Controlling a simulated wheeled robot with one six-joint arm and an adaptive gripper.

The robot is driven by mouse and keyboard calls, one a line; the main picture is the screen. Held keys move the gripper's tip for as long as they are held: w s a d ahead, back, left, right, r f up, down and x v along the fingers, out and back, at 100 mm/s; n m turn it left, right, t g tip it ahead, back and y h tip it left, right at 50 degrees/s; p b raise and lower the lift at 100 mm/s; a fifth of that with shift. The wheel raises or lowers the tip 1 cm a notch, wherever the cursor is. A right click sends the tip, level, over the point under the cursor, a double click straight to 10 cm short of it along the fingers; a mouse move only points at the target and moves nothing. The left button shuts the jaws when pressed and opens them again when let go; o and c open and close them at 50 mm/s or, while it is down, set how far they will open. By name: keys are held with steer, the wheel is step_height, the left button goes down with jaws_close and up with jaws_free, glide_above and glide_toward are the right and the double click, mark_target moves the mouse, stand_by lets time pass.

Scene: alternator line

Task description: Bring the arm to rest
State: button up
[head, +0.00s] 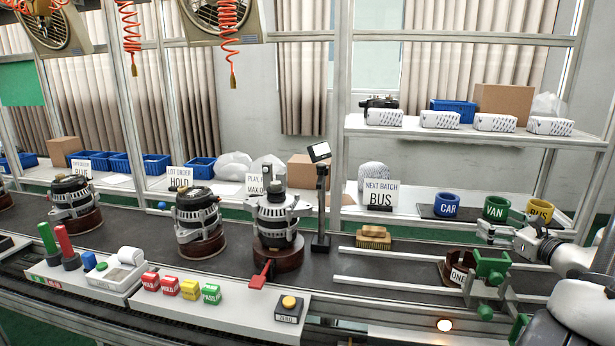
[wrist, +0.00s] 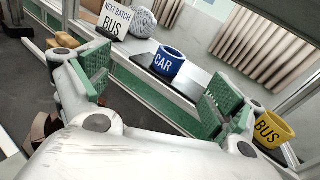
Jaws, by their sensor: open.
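My gripper (wrist: 158,86) is open, its two green-padded fingers spread wide in the wrist view. Nothing is held between them. In the head view my pale arm comes in at the right edge, over the right end of the line. Beyond the fingers the wrist view shows the blue CAR ring (wrist: 168,61) in the gap and the yellow BUS ring (wrist: 272,130) past the right finger. Both rings stand apart from the gripper. The green VAN ring (head: 496,208) stands between them in the head view; it is not clearly visible in the wrist view.
The NEXT BATCH BUS sign (head: 379,194) stands left of the rings. A brown ONE holder (head: 455,273) sits between rails near my arm. A brush (head: 373,237), a scanner post (head: 321,195) and alternators (head: 275,218) stand farther left. A loaded shelf (head: 440,137) is above.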

steer(key=s+a+r+n+g+y, duration=0.25)
steer(key=a+n, duration=0.25)
steer(key=a, duration=0.3)
steer(key=s+a+r+n+g+y, duration=0.2)
steer(key=a+r+n+g+y, duration=0.25)
steer(key=a, duration=0.35)
steer(key=s+a+r+n+g+h, duration=0.2)
steer(key=s+a+n+g, duration=0.4)
steer(key=s+a+n, duration=0.35)
steer(key=s+d+r+n+h, duration=0.3)
steer(key=s+n+h, duration=0.1)
steer(key=s+n, duration=0.2)
steer(key=s+d+r+n+h, duration=0.2)
steer(key=s+d+n+h, duration=0.1)
steer(key=s+n+h, duration=0.2)
steer(key=shift+s+d+r+n+t, duration=0.3)
steer(key=shift+s+r+n, duration=0.1)
steer(key=shift+s+n, duration=0.5)
steer(key=shift+w, duration=0.1)
